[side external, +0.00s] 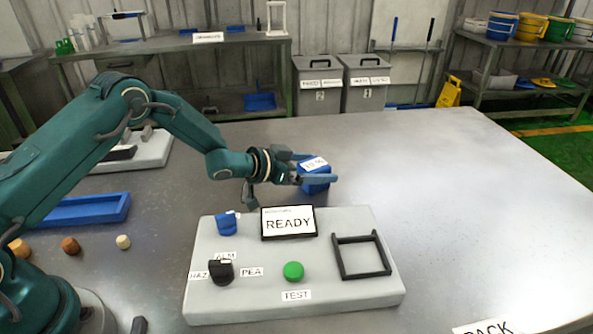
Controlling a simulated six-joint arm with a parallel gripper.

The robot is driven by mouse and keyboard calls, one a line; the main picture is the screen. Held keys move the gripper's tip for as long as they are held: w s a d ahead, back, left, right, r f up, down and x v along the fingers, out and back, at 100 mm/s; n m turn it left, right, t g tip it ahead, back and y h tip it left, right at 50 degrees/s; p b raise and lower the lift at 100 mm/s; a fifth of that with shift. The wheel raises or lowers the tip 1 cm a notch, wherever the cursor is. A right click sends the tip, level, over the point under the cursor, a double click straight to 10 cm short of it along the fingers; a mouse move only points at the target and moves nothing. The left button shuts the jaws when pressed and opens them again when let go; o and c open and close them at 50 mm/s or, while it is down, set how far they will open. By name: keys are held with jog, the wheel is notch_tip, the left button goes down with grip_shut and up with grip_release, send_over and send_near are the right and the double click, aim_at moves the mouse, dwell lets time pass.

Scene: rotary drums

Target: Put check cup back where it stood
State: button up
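The check cup (316,187) is a small blue cup with a white label, its print too small to read. It is behind the grey test panel (345,292), past the back edge of its READY display (289,224). My gripper (320,169) reaches in from the left with one finger on the near side of the cup and the other on its far side, and looks shut on it. The near finger hides part of the cup. I cannot tell whether the cup touches the table or hangs just above it.
The panel carries a blue part (226,223), a black knob (221,272), a green TEST button (293,271) and a raised black frame (361,256). A blue tray (85,210) and several small round pieces lie left.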

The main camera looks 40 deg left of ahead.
aim_at(319, 162)
jog(key=shift+r, duration=0.2)
jog(key=shift+s+a+r, duration=0.25)
jog(key=shift+s+a, duration=0.05)
jog(key=shift+s, duration=0.3)
jog(key=shift+s+a+r, duration=0.25)
jog(key=shift+s+r, duration=0.45)
jog(key=shift+r, duration=0.1)
jog(key=s+a+r+n+g+y, duration=0.1)
jog(key=s+a+r+n+y, duration=0.15)
jog(key=s+r, duration=0.35)
jog(key=s+a+r+n+y, duration=0.1)
jog(key=s+a+r+y, duration=0.3)
jog(key=r, duration=0.5)
jog(key=s+d+f+g, duration=0.1)
jog(key=s+f+g, duration=0.1)
jog(key=s, duration=0.9)
jog(key=s+d+f+n+g+h, duration=0.1)
jog(key=s+d+f+g, duration=0.1)
jog(key=s, duration=0.9)
jog(key=shift+s+g, duration=0.3)
jog(key=shift+g, duration=0.6)
